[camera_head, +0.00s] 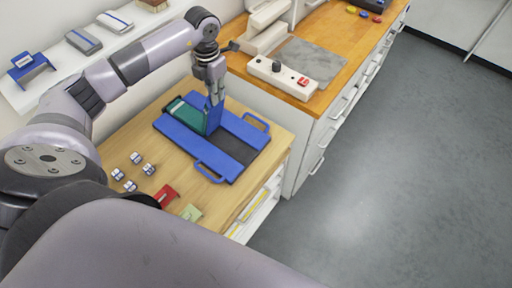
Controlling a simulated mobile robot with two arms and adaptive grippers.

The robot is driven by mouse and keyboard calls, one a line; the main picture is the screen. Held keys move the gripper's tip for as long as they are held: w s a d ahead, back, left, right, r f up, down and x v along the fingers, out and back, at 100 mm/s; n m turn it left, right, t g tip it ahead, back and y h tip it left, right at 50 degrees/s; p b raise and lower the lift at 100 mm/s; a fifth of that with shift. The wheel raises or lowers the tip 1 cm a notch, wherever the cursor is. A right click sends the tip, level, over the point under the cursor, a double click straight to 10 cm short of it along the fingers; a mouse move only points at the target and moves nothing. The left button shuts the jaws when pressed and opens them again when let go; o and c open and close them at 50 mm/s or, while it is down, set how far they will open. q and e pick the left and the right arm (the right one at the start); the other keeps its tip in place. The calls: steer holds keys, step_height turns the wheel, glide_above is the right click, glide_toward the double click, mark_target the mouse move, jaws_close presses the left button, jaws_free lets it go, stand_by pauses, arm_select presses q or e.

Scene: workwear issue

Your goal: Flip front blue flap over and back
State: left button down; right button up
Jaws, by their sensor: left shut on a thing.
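A blue folding board (184,135) with two handle loops on its right and front sides lies on the wooden table. A blue flap (213,113) stands up steeply from its middle. A dark panel (236,147) shows on the board to the right of the flap. A folded green cloth (187,114) lies on the board to the left of the flap. My left gripper (215,98) reaches down from above and is shut on the upper edge of the raised flap. The fingertips are small and partly merge with the flap. My right gripper is not in view.
Several small white-and-blue items (134,171), a red piece (166,195) and a pale green piece (190,213) lie on the table's front left. A higher wooden counter (330,62) with a white switch box (283,76) stands behind right. Open floor lies right.

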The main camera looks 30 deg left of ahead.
arm_select(q)
steer(key=w+a+b, duration=0.2)
steer(key=a+b, duration=0.2)
steer(key=a, duration=1)
steer(key=shift+a, duration=0.15)
stand_by(0.9)
